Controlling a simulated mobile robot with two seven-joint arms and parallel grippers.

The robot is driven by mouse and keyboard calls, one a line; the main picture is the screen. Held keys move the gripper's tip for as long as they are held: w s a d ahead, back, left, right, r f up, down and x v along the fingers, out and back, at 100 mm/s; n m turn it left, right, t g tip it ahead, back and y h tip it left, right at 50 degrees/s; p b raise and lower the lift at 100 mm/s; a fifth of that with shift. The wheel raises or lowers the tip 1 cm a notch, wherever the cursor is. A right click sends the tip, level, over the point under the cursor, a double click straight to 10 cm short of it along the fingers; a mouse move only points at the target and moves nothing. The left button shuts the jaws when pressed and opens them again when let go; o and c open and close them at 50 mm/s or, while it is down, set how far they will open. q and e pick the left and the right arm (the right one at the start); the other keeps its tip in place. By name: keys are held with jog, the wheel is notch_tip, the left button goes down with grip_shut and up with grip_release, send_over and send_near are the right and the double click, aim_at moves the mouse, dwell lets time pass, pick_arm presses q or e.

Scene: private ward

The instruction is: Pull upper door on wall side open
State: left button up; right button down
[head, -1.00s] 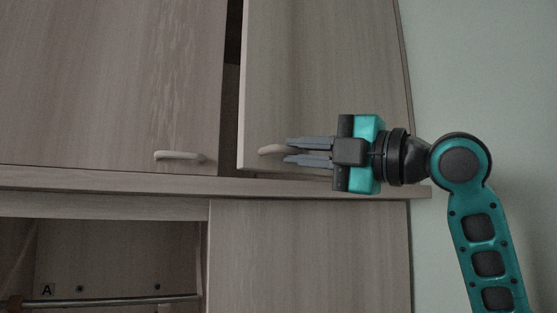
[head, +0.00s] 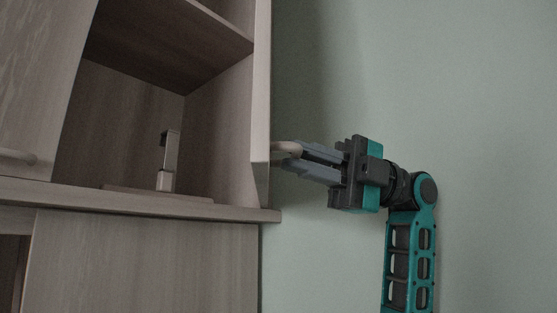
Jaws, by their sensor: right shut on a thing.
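The upper door on the wall side (head: 262,85) stands wide open, seen nearly edge-on at the right side of the cabinet. Its pale curved handle (head: 287,147) sticks out to the right near the door's lower end. My right gripper (head: 290,160) is at this handle, its grey fingers shut on it. The fingers hide part of the handle. The open compartment behind the door shows a shelf (head: 180,38) and a small upright grey-and-white object (head: 168,162) on a flat board (head: 150,196). My left gripper is not in view.
The neighbouring upper door (head: 38,85) is shut, with its handle (head: 18,156) at the left edge. Below the ledge (head: 235,214) is a closed lower panel (head: 145,265). The green wall (head: 480,120) fills the right, with free room before it.

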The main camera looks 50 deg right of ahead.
jog(key=shift+s+d, duration=0.1)
jog(key=shift+d, duration=0.05)
jog(key=c, duration=1.5)
grip_release()
jog(key=shift+o, duration=0.2)
jog(key=shift+r, duration=0.15)
